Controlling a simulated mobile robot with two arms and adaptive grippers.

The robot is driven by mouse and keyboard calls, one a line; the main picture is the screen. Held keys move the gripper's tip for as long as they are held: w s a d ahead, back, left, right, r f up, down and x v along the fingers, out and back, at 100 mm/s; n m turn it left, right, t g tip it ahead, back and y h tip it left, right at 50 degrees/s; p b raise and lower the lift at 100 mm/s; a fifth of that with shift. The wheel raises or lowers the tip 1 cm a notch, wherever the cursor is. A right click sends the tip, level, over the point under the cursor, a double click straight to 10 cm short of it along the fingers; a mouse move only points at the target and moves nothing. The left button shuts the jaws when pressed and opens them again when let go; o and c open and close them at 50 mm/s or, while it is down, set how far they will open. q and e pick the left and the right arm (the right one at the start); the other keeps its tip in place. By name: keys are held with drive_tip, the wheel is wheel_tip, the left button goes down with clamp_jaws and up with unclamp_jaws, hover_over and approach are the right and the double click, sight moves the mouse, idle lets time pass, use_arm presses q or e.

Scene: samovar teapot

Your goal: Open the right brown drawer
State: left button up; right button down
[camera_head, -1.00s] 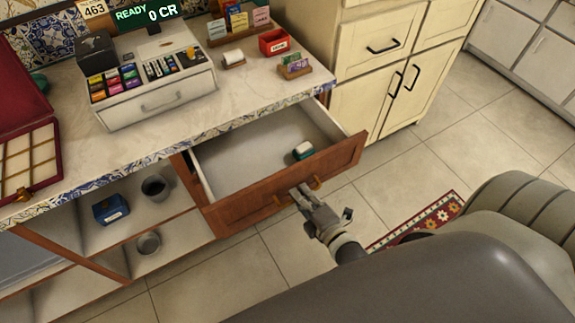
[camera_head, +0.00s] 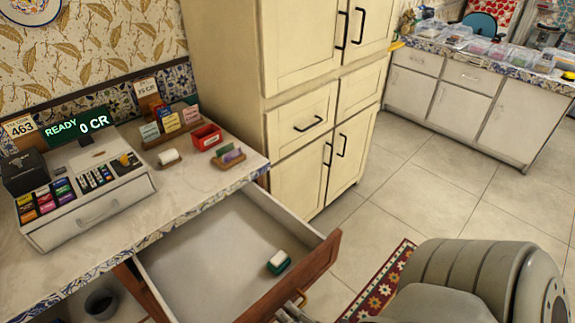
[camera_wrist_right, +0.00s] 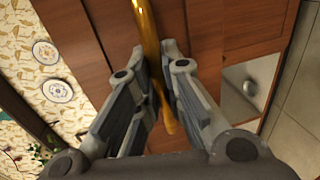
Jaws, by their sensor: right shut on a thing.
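The brown drawer (camera_head: 311,274) under the counter stands well open, its pale inside showing. A small green and white item (camera_head: 278,262) lies inside near its front. My right gripper (camera_head: 289,314) is at the drawer front, partly cut off by the bottom edge of the head view. The brass handle (camera_head: 302,299) shows only in small part there. In the right wrist view, the fingers of my right gripper (camera_wrist_right: 163,66) are closed on the brass handle (camera_wrist_right: 148,35), with the brown wooden front (camera_wrist_right: 205,35) behind. My left gripper is not in view.
The counter (camera_head: 190,200) holds a cash register (camera_head: 85,190), a red box (camera_head: 206,137) and card holders. A cream cabinet (camera_head: 300,120) stands right of the drawer. A patterned rug (camera_head: 380,283) lies on the tiled floor, partly behind my own body.

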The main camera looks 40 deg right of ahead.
drive_tip(key=c, duration=1.5)
unclamp_jaws()
drive_tip(key=v, duration=1.2)
drive_tip(key=shift+f, duration=0.1)
